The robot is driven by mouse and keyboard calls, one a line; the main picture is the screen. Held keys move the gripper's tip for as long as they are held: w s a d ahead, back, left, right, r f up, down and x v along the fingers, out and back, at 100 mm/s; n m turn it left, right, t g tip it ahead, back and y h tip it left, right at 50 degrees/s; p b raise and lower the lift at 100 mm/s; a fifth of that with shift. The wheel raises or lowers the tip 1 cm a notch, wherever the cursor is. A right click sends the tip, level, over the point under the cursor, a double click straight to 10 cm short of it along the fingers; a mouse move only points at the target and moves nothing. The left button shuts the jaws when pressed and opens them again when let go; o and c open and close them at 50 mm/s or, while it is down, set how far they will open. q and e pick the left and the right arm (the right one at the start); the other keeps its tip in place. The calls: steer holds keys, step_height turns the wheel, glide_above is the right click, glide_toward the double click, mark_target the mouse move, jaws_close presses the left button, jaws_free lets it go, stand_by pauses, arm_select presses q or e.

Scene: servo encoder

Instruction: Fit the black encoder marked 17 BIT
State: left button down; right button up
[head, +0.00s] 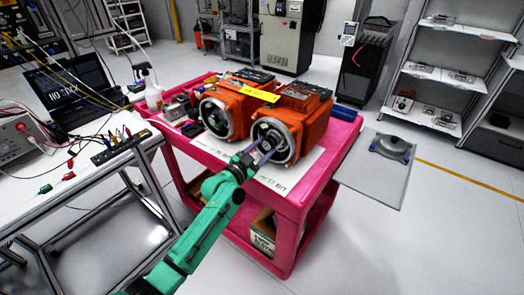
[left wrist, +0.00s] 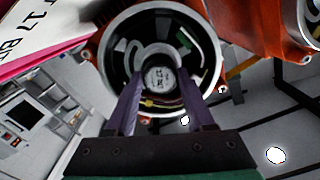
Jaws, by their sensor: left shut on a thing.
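Two orange servo motors stand side by side on the pink cart, with round silver-rimmed openings facing me: a left one (head: 222,113) and a right one (head: 304,124). My left gripper (head: 264,151) reaches into the right motor's opening. In the left wrist view the purple fingers (left wrist: 160,100) are shut on a small round encoder (left wrist: 159,79) with a pale printed face, near the middle of the opening. Whether it is seated or only held there I cannot tell. A white sheet (head: 272,183) marked 17 BIT lies in front of this motor. My right gripper is out of view.
A grey panel (head: 372,183) holds a dark round part (head: 391,147). A cabled workbench (head: 75,165) stands left.

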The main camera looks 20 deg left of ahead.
arm_select(q)
steer(key=shift+w+d, duration=0.15)
steer(key=shift+w, duration=0.25)
stand_by(0.3)
steer(key=shift+c, duration=0.9)
jaws_free()
steer(key=shift+c, duration=0.5)
